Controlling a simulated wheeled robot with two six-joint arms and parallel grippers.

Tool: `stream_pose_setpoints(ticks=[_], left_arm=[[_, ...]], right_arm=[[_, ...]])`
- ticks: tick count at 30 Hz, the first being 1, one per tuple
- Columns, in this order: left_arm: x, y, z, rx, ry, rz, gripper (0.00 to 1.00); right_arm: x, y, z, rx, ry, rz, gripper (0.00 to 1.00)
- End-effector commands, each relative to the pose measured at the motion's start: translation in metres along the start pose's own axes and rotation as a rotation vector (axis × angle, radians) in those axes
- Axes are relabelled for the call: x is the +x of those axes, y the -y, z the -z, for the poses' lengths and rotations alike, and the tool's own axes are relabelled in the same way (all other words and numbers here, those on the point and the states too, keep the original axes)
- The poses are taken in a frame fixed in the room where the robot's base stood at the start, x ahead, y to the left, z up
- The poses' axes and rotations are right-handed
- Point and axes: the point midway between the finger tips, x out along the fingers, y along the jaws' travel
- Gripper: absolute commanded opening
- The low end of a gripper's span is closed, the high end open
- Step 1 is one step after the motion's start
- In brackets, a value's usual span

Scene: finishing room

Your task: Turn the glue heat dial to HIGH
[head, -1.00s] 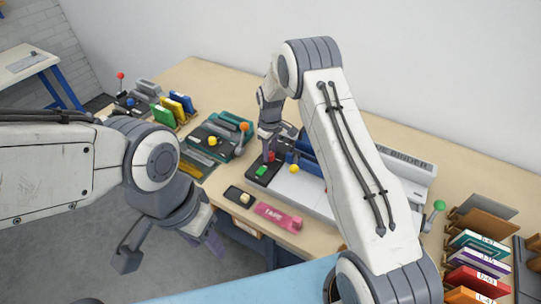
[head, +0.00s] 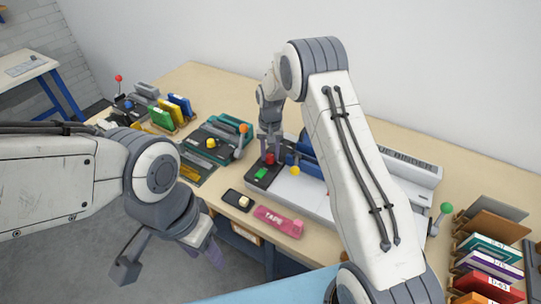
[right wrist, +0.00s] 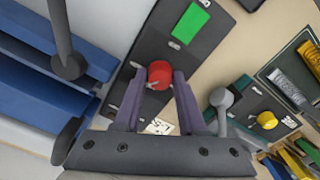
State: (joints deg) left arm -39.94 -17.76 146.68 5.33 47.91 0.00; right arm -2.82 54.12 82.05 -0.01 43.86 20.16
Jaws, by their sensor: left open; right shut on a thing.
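The red dial (head: 269,158) stands on a black control panel (head: 256,186) on the binding machine's near left end, behind a green block-shaped switch (head: 261,173). In the right wrist view the red dial (right wrist: 160,72) sits between the two purple fingertips of my right gripper (right wrist: 158,80), which is shut on it. A pale pointer mark shows on the dial's lower side; the panel's small marks are too small to read. In the head view my right gripper (head: 270,150) comes down onto the dial from above. My left gripper (head: 212,250) is open and empty, off the table's front edge.
The binder (head: 314,193) has a yellow knob (head: 295,170) and a green-tipped lever (head: 446,208). A black tray (head: 238,199) and pink tape box (head: 278,220) lie in front. A teal machine (head: 217,140) stands to the left, racked books (head: 487,250) to the right.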

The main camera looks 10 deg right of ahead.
Motion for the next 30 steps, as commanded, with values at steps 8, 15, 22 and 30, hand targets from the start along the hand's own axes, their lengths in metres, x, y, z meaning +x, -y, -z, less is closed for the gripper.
stream_pose_setpoints(ticks=[8, 15, 22, 30], left_arm=[[0.006, 0.0004, -0.0003, 0.0, 0.0, 0.0, 0.5], [0.0086, 0.0006, -0.0005, 0.0, 0.0, 0.0, 0.5], [0.0099, 0.0007, -0.0005, 0.0, 0.0, 0.0, 0.5], [0.0104, 0.0007, -0.0005, 0.0, 0.0, 0.0, 0.5]], right_arm=[[-0.0004, 0.0001, 0.0008, 0.252, -0.003, 0.001, 0.0], [-0.0009, 0.0002, 0.001, 0.429, -0.003, 0.002, 0.0], [-0.0012, 0.0002, 0.0011, 0.537, -0.003, 0.002, 0.0], [-0.0014, 0.0002, 0.0011, 0.586, -0.003, 0.002, 0.0]])
